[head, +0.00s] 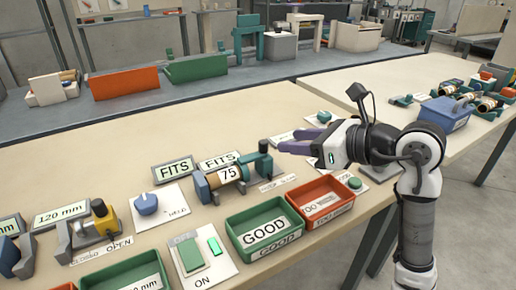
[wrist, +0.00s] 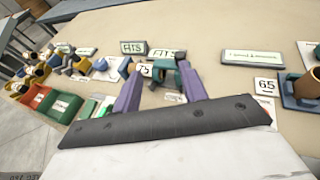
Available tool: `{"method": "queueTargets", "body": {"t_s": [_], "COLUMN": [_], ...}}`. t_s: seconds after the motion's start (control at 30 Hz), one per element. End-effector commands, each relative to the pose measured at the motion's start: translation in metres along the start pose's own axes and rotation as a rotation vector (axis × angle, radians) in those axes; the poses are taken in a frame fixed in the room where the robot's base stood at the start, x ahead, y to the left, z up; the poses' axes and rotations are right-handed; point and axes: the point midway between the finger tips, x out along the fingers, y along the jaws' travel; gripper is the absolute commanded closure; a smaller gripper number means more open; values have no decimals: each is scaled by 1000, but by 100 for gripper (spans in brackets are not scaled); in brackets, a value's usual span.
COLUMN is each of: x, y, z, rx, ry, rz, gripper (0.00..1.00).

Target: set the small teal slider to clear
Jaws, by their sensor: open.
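The fixture marked 75 (head: 228,173) holds a brown cylinder between a blue end and a teal end. Its teal part, which looks like the slider (head: 257,163), is at the right end with a dark knob on top. A small label strip (head: 278,183) lies in front, too small to read. My gripper (head: 290,141) is open and empty, above and just right of the teal part in the head view. In the wrist view the purple fingers (wrist: 160,68) are spread, with the fixture showing between and beyond them. I see no contact.
A green GOOD tray (head: 229,221) and a red tray (head: 341,184) stand in front of the fixture. FITS signs (head: 174,171) stand behind it. A blue knob (head: 146,204) is to its left. The table behind is mostly bare.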

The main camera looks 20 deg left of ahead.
Motion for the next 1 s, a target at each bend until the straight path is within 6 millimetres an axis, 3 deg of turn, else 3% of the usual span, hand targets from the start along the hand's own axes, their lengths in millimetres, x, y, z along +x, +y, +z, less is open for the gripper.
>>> {"method": "queueTargets", "body": {"t_s": [0.1,0.23,0.7,1.0], "x": [-14,-8,85,119], "y": [-20,-23,-30,-33], "z": [-18,-20,-24,-27], "rx": [10,13,13,12], "ry": [56,67,63,63], "rz": [-82,-91,-85,-87], "gripper": [57,57,57,57]}}
